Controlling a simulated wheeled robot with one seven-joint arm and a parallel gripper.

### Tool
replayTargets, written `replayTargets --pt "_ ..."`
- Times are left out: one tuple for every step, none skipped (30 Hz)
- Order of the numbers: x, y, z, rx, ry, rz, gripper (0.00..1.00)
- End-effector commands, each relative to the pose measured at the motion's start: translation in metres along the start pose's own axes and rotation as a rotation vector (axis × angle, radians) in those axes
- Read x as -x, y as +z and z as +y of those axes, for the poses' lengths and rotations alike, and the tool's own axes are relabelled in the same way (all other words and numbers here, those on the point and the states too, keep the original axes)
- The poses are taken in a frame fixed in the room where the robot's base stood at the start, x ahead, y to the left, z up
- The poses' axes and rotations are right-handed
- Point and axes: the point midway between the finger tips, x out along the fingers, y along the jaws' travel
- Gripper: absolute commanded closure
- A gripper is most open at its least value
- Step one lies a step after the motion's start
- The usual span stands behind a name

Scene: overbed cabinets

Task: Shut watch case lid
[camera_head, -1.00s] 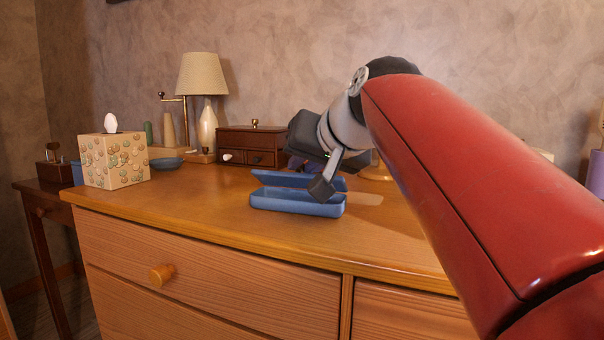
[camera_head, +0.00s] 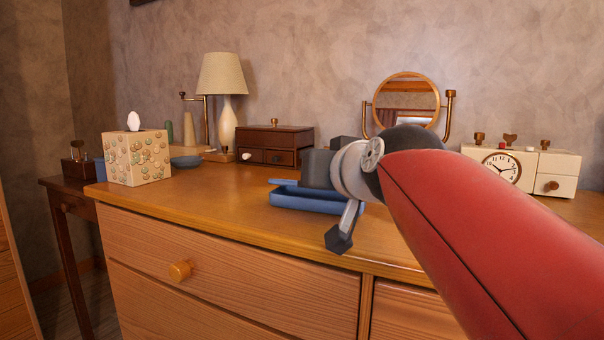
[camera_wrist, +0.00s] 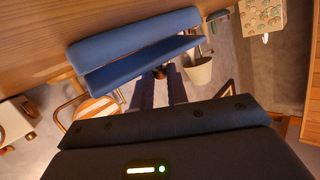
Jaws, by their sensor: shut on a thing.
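The blue watch case (camera_head: 308,203) lies on the dresser top near its front edge. Its lid (camera_head: 283,183) is raised a little above the base, with a gap between them; the right part is hidden behind my gripper. In the wrist view, upside down, the base (camera_wrist: 130,33) and the lid (camera_wrist: 135,72) show as two long blue panels. My gripper (camera_wrist: 161,82) is at the lid's long edge, its two dark fingers close together. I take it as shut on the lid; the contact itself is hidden.
A brown drawer box (camera_head: 274,142), a lamp (camera_head: 222,76) and a round mirror (camera_head: 405,99) stand behind the case. A tissue box (camera_head: 137,158) is at the left, a cream clock box (camera_head: 519,166) at the right. The dresser top left of the case is clear.

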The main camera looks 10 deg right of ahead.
Motion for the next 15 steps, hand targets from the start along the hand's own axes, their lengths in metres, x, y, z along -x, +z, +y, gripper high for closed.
replayTargets --pt "0.0003 -0.0005 -0.0001 0.000 0.000 0.001 1.00" --pt "0.0003 -0.0005 -0.0001 0.000 0.000 0.001 1.00" --pt "0.0003 -0.0005 -0.0001 0.000 0.000 0.001 1.00" --pt "0.0003 -0.0005 -0.0001 0.000 0.000 0.001 1.00" --pt "0.0002 -0.0005 -0.0001 0.000 0.000 0.001 0.81" --pt "0.0002 -0.0004 -0.0001 0.000 0.000 0.001 0.75" --pt "0.0002 -0.0004 -0.0001 0.000 0.000 0.000 0.71" --pt "0.0002 -0.0004 -0.0001 0.000 0.000 0.000 0.67" --pt "0.0002 -0.0004 -0.0001 0.000 0.000 0.000 0.62" --pt "0.0001 -0.0003 -0.0001 0.000 0.000 0.000 0.62" --pt "0.0001 -0.0003 -0.0001 0.000 0.000 0.000 0.62" --pt "0.0001 -0.0003 -0.0001 0.000 0.000 0.000 0.62" --pt "0.0001 -0.0002 -0.0001 0.000 0.000 0.000 0.62" --pt "0.0000 -0.0002 -0.0001 0.000 0.000 0.000 0.62" --pt "0.0000 -0.0002 -0.0001 0.000 0.000 0.000 0.62"
